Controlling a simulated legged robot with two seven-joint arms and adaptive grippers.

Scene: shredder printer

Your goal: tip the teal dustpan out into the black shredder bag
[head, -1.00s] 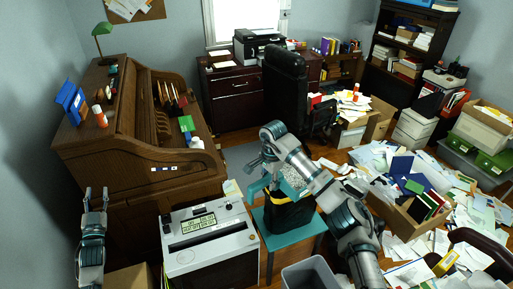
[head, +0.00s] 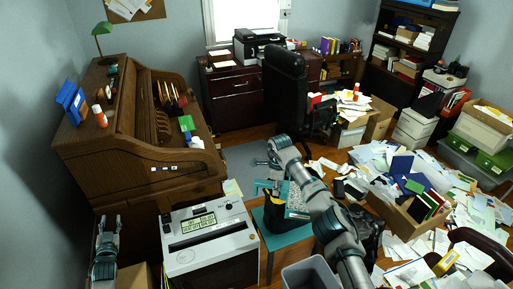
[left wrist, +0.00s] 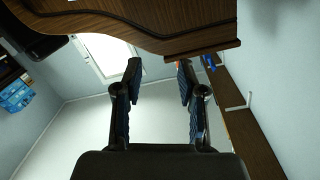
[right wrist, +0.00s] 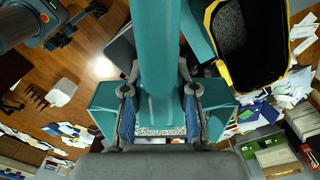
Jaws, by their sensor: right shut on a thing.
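The teal dustpan (right wrist: 155,60) is in my right gripper (right wrist: 158,105), whose fingers are shut on both sides of its handle. In the head view the dustpan (head: 297,199) shows a pale speckled face like paper shreds, beside the bag. A strip of these shreds shows below the handle in the right wrist view. The black shredder bag (head: 273,218) stands on a teal stool (head: 291,246). Its yellow-rimmed mouth (right wrist: 234,84) is open in the right wrist view, with grey shreds inside. My left gripper (head: 108,222) is open and empty, also in its wrist view (left wrist: 158,75).
A white shredder unit (head: 210,238) stands left of the stool and a grey bin (head: 310,273) in front. The roll-top desk (head: 130,165) is at left. Loose papers and a cardboard box (head: 405,222) cover the floor at right.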

